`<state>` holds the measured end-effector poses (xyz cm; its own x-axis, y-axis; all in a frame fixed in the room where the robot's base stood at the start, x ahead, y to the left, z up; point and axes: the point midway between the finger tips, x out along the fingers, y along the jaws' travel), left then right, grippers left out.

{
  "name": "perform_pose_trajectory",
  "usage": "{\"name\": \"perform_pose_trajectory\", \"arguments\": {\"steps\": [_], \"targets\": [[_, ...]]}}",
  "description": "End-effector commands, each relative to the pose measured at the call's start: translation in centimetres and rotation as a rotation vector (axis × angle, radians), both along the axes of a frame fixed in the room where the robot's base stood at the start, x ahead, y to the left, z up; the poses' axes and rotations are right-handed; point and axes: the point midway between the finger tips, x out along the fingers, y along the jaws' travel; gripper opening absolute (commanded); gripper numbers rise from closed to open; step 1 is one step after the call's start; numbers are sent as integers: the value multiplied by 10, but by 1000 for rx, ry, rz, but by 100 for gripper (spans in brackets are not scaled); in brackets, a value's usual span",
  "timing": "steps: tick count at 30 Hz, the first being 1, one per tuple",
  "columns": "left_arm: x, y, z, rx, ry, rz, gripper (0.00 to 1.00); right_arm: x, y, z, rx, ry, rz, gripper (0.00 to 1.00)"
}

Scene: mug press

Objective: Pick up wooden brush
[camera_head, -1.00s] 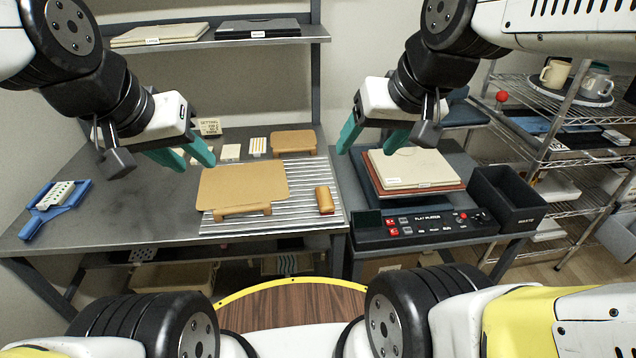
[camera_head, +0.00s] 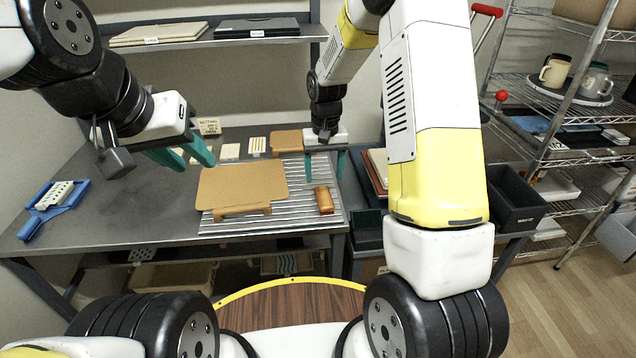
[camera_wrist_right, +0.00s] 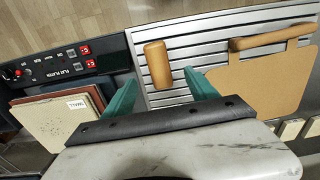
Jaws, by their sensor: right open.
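The wooden brush, a small orange-brown rounded block (camera_head: 324,200), lies on the right part of the ribbed metal rack, and it also shows in the right wrist view (camera_wrist_right: 157,65). Its underside is hidden. My right gripper (camera_head: 324,172) is open and empty, pointing down a little behind and above the brush. In the right wrist view the brush lies just beyond the space between the two green fingertips (camera_wrist_right: 160,92), not touching them. My left gripper (camera_head: 186,157) is open and empty over the left-middle of the table.
A brown board with a wooden handle (camera_head: 245,185) lies on the rack (camera_head: 270,222), left of the brush. A blue tool (camera_head: 52,207) lies at the table's left. Right of the table stands a control panel (camera_wrist_right: 62,70) with plates beside it. A black bin (camera_head: 515,200) stands farther right.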

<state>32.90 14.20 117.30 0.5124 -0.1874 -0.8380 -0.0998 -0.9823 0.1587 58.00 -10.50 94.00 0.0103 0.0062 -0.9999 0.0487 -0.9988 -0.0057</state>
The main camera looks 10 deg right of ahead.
Motion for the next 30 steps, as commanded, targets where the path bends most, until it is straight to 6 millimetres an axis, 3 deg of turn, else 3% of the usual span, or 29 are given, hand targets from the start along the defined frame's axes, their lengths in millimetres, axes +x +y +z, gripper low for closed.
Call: {"name": "perform_pose_trajectory", "arguments": {"steps": [19, 29, 30], "targets": [[0, 0, 0, 0, 0, 0, 36, 7, -2, -80, -7, 14, 1, 67], [0, 0, 0, 0, 0, 0, 36, 8, -2, -88, -7, 11, 1, 67], [0, 0, 0, 0, 0, 0, 36, 8, -2, -88, -7, 11, 1, 61]]}}
